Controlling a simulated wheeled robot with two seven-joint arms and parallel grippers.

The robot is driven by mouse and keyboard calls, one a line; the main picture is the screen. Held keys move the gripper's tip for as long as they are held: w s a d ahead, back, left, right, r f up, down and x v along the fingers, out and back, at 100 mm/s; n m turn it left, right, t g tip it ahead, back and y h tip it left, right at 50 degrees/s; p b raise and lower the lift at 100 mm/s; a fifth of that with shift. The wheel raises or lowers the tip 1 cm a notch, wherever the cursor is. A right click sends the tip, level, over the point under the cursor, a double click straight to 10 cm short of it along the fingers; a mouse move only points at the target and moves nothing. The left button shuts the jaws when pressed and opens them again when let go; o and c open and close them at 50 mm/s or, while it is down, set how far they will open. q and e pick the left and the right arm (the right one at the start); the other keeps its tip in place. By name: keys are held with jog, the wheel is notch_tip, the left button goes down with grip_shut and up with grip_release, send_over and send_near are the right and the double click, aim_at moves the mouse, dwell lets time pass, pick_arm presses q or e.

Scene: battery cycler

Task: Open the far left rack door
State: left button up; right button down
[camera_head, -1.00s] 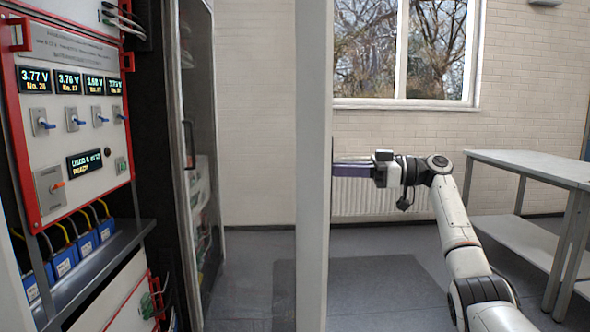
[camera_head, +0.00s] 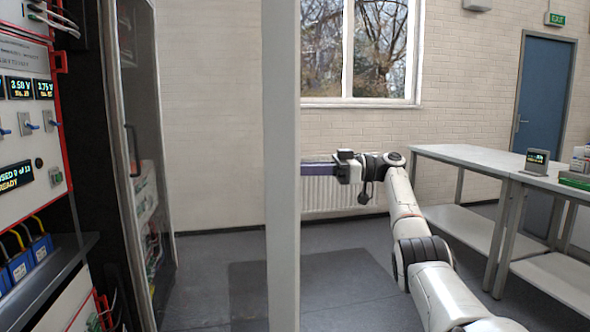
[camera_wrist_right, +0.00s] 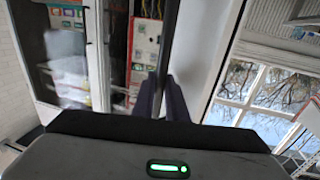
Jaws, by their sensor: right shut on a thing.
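A pale upright door frame edge (camera_head: 281,170) stands tall in the middle of the head view, swung out from the racks at the left. My right gripper (camera_head: 318,169) reaches it from the right; its purple fingers meet the frame's right side, and their tips are hidden there. In the right wrist view the purple fingers (camera_wrist_right: 163,98) are shut around a dark bar handle (camera_wrist_right: 167,45) that runs along the pale door frame (camera_wrist_right: 210,50). My left gripper is in neither view.
An open-fronted rack with voltage displays (camera_head: 20,88) and blue cells (camera_head: 28,258) is at the left. Beside it stands a dark-framed glass-doored rack (camera_head: 107,180). Grey tables (camera_head: 470,158) stand at the right. The floor (camera_head: 340,285) between is clear.

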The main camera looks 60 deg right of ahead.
jog(key=c, duration=1.8)
grip_release()
jog(key=shift+w, duration=0.25)
jog(key=shift+o, duration=0.2)
jog(key=shift+s, duration=0.1)
jog(key=p+v, duration=0.3)
jog(key=v, duration=0.4)
jog(key=shift+s, duration=0.15)
jog(key=shift+d+f, duration=0.1)
jog(key=shift+f, duration=0.05)
